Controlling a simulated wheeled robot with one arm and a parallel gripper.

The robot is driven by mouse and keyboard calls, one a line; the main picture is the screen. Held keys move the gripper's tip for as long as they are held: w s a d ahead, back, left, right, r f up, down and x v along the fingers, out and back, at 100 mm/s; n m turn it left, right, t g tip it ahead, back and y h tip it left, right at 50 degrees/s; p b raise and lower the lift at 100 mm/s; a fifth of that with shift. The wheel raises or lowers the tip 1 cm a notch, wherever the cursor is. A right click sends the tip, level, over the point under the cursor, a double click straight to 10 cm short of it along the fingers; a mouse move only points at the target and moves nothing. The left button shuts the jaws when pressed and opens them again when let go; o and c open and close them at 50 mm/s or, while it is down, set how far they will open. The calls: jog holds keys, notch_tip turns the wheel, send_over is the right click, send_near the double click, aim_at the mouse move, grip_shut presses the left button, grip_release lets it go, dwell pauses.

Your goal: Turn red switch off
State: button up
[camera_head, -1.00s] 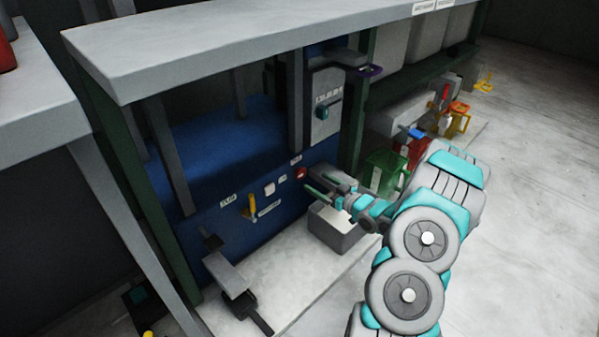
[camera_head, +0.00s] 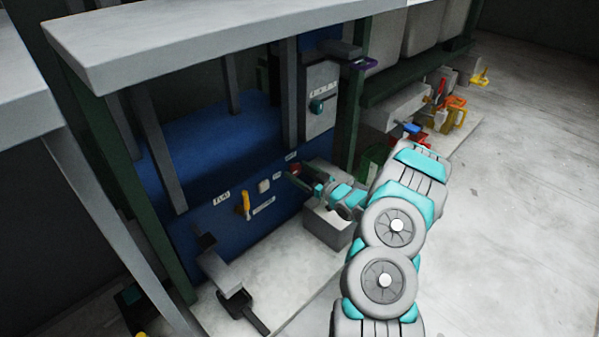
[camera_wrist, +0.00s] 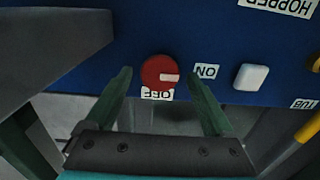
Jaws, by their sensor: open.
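The red switch (camera_wrist: 158,73) is a round knob on the blue panel, in the upper middle of the wrist view. A pale mark on it points right, toward the "ON" label (camera_wrist: 206,71). The "OFF" label (camera_wrist: 158,94) sits at its lower edge in that view. My gripper (camera_wrist: 162,84) is open, with one green finger on each side of the knob and the knob between or just beyond the tips. Contact cannot be told. In the head view my gripper (camera_head: 293,176) is at the panel and the knob (camera_head: 295,168) is mostly hidden by the fingers.
A white square button (camera_wrist: 251,77) is beside the switch, with a yellow lever (camera_head: 245,204) farther along the panel. A grey box (camera_head: 328,226) stands below my gripper. A grey post (camera_wrist: 50,45) is close at the left in the wrist view.

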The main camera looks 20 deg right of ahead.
jog(key=shift+w, duration=0.15)
jog(key=c, duration=1.3)
jog(key=shift+c, duration=0.2)
